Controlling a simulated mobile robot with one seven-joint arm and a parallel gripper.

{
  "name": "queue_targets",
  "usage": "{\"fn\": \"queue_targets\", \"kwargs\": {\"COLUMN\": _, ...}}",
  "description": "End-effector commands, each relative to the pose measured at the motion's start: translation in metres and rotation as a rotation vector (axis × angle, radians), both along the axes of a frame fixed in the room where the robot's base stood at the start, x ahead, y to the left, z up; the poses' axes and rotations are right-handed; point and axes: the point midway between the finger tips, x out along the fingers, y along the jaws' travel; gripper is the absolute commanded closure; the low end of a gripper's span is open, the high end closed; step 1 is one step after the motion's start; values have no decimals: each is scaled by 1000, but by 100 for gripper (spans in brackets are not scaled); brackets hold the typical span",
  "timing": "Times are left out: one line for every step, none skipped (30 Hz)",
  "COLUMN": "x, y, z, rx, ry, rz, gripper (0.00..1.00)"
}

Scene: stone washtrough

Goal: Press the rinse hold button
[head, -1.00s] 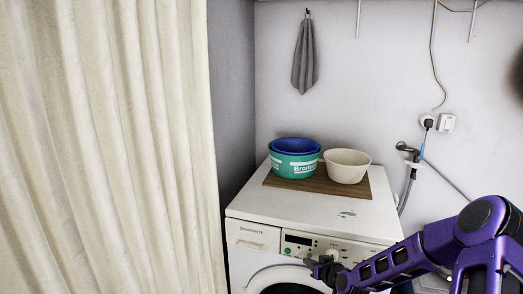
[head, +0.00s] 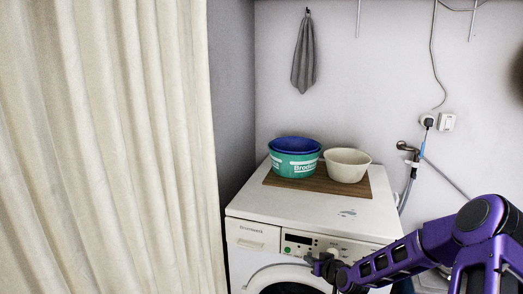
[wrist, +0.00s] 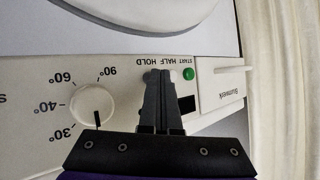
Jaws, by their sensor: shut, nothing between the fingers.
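The washing machine (head: 260,215) stands below the wall, with its control panel at the front. In the wrist view the panel is upside down, with a row labelled START, HALF and HOLD. The green start button (wrist: 188,73) shows just right of my fingers. My gripper (wrist: 159,76) is shut and empty, its fingertips over the panel by the HALF and HOLD labels. They cover most of the buttons there, so I cannot tell whether they touch one. In the head view my gripper (head: 318,263) is at the panel, right of the green button (head: 287,250).
A white dial (wrist: 93,104) with temperature marks is left of my fingers in the wrist view. A green tub (head: 294,167) and a cream bowl (head: 347,166) stand on a brown board (head: 318,187) atop the machine. A cream curtain (head: 105,150) fills the left side.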

Motion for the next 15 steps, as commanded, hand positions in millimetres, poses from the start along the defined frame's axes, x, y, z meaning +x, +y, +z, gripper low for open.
{"fn": "queue_targets", "kwargs": {"x": -2, "y": 1, "z": 0, "rx": 0, "ry": 0, "rz": 0, "gripper": 100}}
{"fn": "queue_targets", "kwargs": {"x": -3, "y": 1, "z": 0, "rx": 0, "ry": 0, "rz": 0, "gripper": 100}}
{"fn": "queue_targets", "kwargs": {"x": -5, "y": 2, "z": 0, "rx": 0, "ry": 0, "rz": 0, "gripper": 100}}
{"fn": "queue_targets", "kwargs": {"x": -6, "y": 2, "z": 0, "rx": 0, "ry": 0, "rz": 0, "gripper": 100}}
{"fn": "queue_targets", "kwargs": {"x": -7, "y": 2, "z": 0, "rx": 0, "ry": -1, "rz": -1, "gripper": 100}}
{"fn": "queue_targets", "kwargs": {"x": -8, "y": 2, "z": 0, "rx": 0, "ry": -1, "rz": -1, "gripper": 100}}
{"fn": "queue_targets", "kwargs": {"x": -8, "y": 2, "z": 0, "rx": 0, "ry": -1, "rz": -1, "gripper": 100}}
{"fn": "queue_targets", "kwargs": {"x": -8, "y": 2, "z": 0, "rx": -1, "ry": 0, "rz": -1, "gripper": 100}}
{"fn": "queue_targets", "kwargs": {"x": -8, "y": 2, "z": 0, "rx": -1, "ry": 0, "rz": -1, "gripper": 100}}
{"fn": "queue_targets", "kwargs": {"x": -8, "y": 2, "z": 0, "rx": -1, "ry": 0, "rz": -1, "gripper": 100}}
{"fn": "queue_targets", "kwargs": {"x": -8, "y": 2, "z": 0, "rx": -1, "ry": 0, "rz": -1, "gripper": 100}}
{"fn": "queue_targets", "kwargs": {"x": -8, "y": 2, "z": 0, "rx": -1, "ry": 0, "rz": -1, "gripper": 100}}
{"fn": "queue_targets", "kwargs": {"x": -8, "y": 2, "z": 0, "rx": -1, "ry": 0, "rz": -1, "gripper": 100}}
{"fn": "queue_targets", "kwargs": {"x": -9, "y": 3, "z": 0, "rx": 0, "ry": 0, "rz": 0, "gripper": 100}}
{"fn": "queue_targets", "kwargs": {"x": -10, "y": 3, "z": 0, "rx": 0, "ry": 0, "rz": 0, "gripper": 100}}
